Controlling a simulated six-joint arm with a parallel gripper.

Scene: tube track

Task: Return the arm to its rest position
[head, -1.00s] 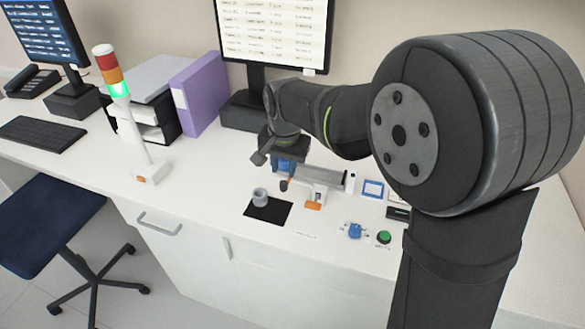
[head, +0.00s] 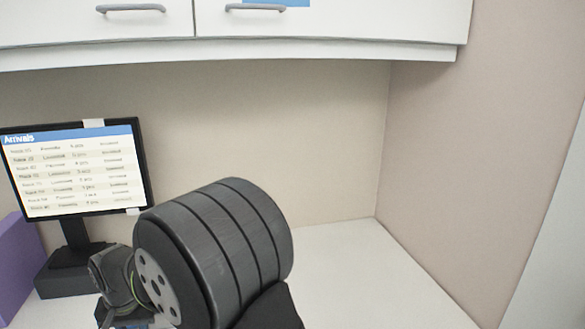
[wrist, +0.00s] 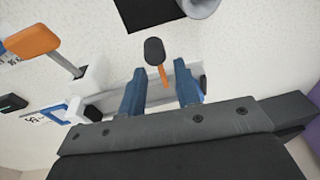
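My gripper (wrist: 160,88) shows in the wrist view with its two blue fingers apart and nothing clearly held between them. Beyond the fingertips is a black knob-like piece (wrist: 154,51) with an orange stem, in front of a white and grey bench device (wrist: 200,70). It looks apart from the fingers, though its depth is hard to judge. In the head view my arm's dark wrist (head: 114,278) is at the lower left, before the monitor. The gripper's end there is mostly cut off by the bottom edge.
In the head view are a monitor (head: 75,168), a purple binder (head: 15,265), overhead cabinets (head: 330,20) and clear bench (head: 370,285) at right.

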